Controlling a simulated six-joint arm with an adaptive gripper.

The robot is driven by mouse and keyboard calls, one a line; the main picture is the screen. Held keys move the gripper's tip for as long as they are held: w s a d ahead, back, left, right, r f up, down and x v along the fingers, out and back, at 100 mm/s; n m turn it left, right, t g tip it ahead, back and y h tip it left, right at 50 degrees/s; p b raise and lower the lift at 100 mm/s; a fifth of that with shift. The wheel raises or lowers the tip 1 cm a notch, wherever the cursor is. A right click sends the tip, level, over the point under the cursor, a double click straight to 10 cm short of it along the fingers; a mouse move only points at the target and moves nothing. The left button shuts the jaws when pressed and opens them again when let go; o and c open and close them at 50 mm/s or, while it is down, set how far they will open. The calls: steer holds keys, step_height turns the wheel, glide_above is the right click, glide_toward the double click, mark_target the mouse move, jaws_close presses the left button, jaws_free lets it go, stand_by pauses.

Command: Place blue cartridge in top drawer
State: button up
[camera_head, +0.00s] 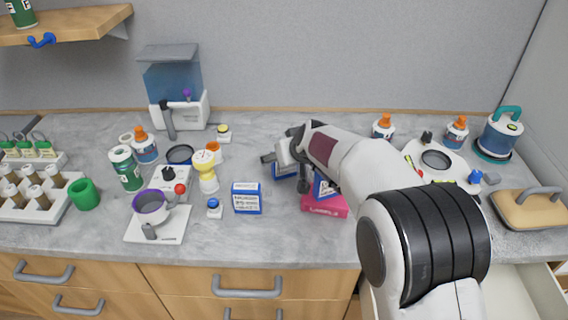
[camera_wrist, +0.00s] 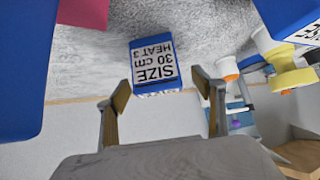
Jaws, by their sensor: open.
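A blue box with a white label (camera_wrist: 154,66), which I take for the blue cartridge, stands on the grey counter between and beyond my fingertips in the wrist view, its print upside down. In the head view it shows partly (camera_head: 285,170) behind my gripper (camera_head: 286,172). My gripper (camera_wrist: 160,88) is open, with a finger on each side of the box in the picture; I cannot tell whether either touches it. An open drawer (camera_head: 510,290) with pale inner walls shows at the lower right of the head view, partly hidden by my arm.
Another blue-and-white box (camera_head: 247,198) stands to the left. A blue box (camera_head: 325,185) rests by a pink labels box (camera_head: 326,206) close to my gripper. A yellow-and-white item (camera_head: 207,172) and a white scale-like device (camera_head: 158,215) stand further left. The front counter middle is clear.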

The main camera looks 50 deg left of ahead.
steer(key=shift+w+a+f, duration=0.25)
steer(key=shift+a+f, duration=0.1)
steer(key=shift+f, duration=0.3)
steer(key=shift+w+a+f, duration=0.2)
steer(key=shift+a+f, duration=0.1)
steer(key=shift+f, duration=0.35)
steer(key=shift+x, duration=1.15)
steer(key=c, duration=1.4)
steer(key=shift+r, duration=0.1)
steer(key=shift+r, duration=4.95)
